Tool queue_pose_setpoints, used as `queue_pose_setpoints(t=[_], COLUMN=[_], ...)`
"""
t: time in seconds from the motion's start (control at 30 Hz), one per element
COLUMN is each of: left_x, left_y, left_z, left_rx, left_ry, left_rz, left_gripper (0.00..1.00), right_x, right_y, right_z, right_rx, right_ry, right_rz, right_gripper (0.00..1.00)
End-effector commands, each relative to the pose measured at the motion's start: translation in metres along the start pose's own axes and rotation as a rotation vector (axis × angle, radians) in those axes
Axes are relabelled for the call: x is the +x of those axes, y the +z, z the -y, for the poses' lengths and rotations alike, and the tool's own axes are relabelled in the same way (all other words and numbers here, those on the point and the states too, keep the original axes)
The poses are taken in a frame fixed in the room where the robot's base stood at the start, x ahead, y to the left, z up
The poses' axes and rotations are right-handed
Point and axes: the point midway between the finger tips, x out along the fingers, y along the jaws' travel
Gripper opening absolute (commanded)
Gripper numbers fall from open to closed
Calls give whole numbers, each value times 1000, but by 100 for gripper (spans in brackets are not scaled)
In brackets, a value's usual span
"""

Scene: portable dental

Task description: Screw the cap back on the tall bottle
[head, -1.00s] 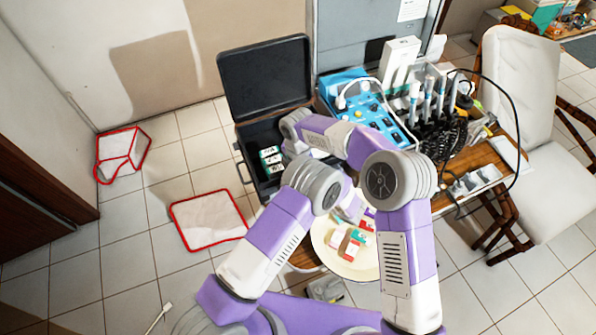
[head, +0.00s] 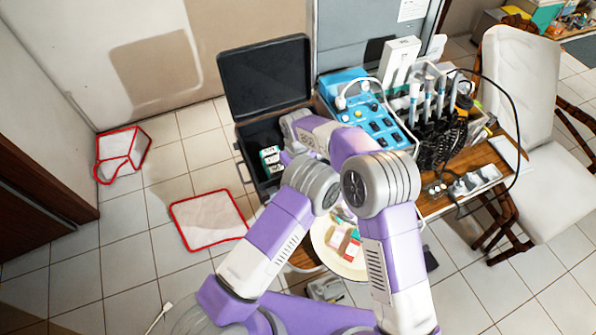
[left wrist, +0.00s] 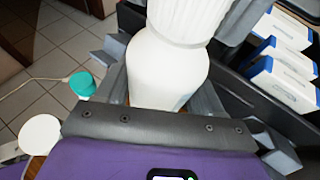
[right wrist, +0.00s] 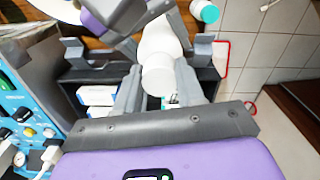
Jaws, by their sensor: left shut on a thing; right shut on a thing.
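The tall bottle (left wrist: 165,72) is white and smooth, seen large in the left wrist view. My left gripper (left wrist: 162,95) is shut on its body. A white ribbed cap (left wrist: 188,18) is at the bottle's top; I cannot tell how far it is threaded. In the right wrist view my right gripper (right wrist: 158,88) is shut on the cap (right wrist: 158,75), with the bottle (right wrist: 160,40) beyond it. In the head view my arms hide both grippers, the bottle and the cap.
An open black case (head: 265,75) holds small boxes (head: 271,158). A round cream tray (head: 338,262) carries small boxes. A blue control unit (head: 372,125) and handpieces crowd the wooden table (head: 440,202). A teal-lidded container (left wrist: 82,83) shows beside the bottle.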

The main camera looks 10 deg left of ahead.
Motion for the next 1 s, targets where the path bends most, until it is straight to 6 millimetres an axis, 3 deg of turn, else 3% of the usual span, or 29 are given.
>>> queue_pose_setpoints(t=[0.17, 0.2, 0.37, 0.67, 1.0], left_x=[0, 0, 0, 0, 0], left_y=[0, 0, 0, 0, 0], left_z=[0, 0, 0, 0, 0], left_rx=[0, 0, 0, 0, 0], left_ry=[0, 0, 0, 0, 0], left_rz=[0, 0, 0, 0, 0], left_gripper=[0, 0, 0, 0, 0], right_x=[0, 0, 0, -3, -43], right_y=[0, 0, 0, 0, 0], right_z=[0, 0, 0, 0, 0], right_rx=[-3, -3, -5, -6, -6], right_ry=[0, 0, 0, 1, 0], right_rz=[-1, -1, 0, -2, -2], right_gripper=[1, 41, 63, 63, 63])
